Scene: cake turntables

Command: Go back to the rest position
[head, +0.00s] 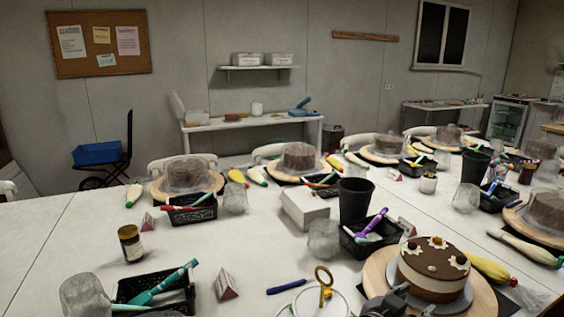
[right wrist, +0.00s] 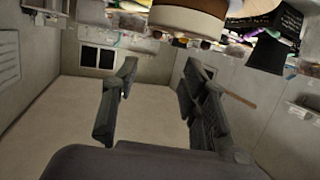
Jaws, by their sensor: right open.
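My right gripper (head: 392,300) is at the bottom edge of the head view, in front of the decorated cake (head: 428,272). In the right wrist view my right gripper (right wrist: 158,78) has its two fingers spread apart with nothing between them. The cake (right wrist: 187,20) shows upside down at the top of that view, apart from the fingers. The cake is brown and cream with piped cream dabs. It sits on a round wooden turntable (head: 374,275). Part of the cake and turntable is hidden behind my gripper. My left gripper is in neither view.
A long white table (head: 75,235) holds several plastic-wrapped cakes on turntables, black baskets of tools and piping bags. A black cup (head: 355,199), a white box (head: 304,207) and a jar (head: 130,243) stand near.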

